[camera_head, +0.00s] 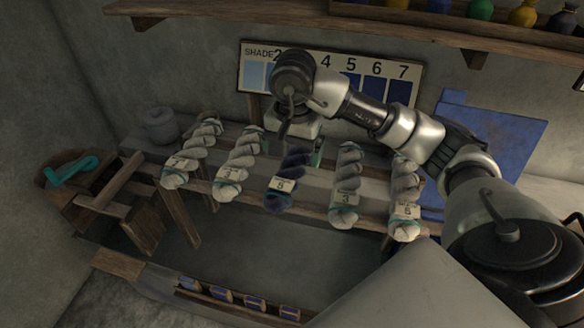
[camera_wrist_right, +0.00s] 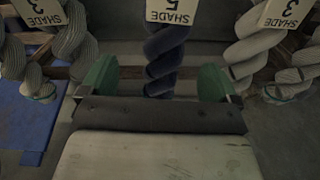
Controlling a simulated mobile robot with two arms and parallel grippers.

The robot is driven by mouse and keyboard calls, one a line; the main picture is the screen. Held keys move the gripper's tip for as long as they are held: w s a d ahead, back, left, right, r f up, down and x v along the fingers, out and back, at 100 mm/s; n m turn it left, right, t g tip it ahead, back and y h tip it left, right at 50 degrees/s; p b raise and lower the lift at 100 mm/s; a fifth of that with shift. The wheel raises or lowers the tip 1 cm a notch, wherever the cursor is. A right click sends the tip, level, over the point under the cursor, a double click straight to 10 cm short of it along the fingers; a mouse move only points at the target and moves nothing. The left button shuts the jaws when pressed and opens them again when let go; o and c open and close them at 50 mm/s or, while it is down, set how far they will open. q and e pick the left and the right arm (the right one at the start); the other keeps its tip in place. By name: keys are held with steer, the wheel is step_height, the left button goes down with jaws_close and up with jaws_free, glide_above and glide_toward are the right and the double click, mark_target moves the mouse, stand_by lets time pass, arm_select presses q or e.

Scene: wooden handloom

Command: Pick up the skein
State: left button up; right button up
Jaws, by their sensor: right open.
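A dark blue twisted skein (camera_head: 289,178) hangs in the middle of a row of pale grey skeins on a wooden rail. Its tag reads shade 5, and it also shows in the wrist view (camera_wrist_right: 166,60). My right gripper (camera_head: 300,146) is over the upper part of this skein and hides its top. In the wrist view my right gripper (camera_wrist_right: 155,80) is open, with one green fingertip to each side of the blue skein. I cannot tell how deep the skein sits between them. My left gripper is out of view.
Pale skeins hang close on both sides: one to the left (camera_head: 238,165), one to the right (camera_head: 346,185). A numbered shade board (camera_head: 256,75) is on the wall behind. A shelf (camera_head: 400,18) with jars runs above. A blue cloth (camera_head: 500,150) is at the right.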

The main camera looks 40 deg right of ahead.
mark_target(292, 164)
steer(key=shift+w+d+f, duration=0.1)
steer(key=shift+f, duration=0.35)
steer(key=shift+w+d+f, duration=0.1)
steer(key=shift+f, duration=0.2)
steer(key=f, duration=0.1)
steer(key=f+p, duration=0.1)
steer(key=f, duration=0.1)
steer(key=f+p, duration=0.1)
steer(key=shift+w+f, duration=0.15)
steer(key=shift+w, duration=0.1)
steer(key=shift+f, duration=0.25)
steer(key=shift+c, duration=0.6)
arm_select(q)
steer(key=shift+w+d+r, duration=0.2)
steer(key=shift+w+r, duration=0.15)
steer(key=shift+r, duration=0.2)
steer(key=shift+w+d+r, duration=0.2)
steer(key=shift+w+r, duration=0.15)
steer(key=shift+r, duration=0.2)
arm_select(e)
steer(key=c, duration=1)
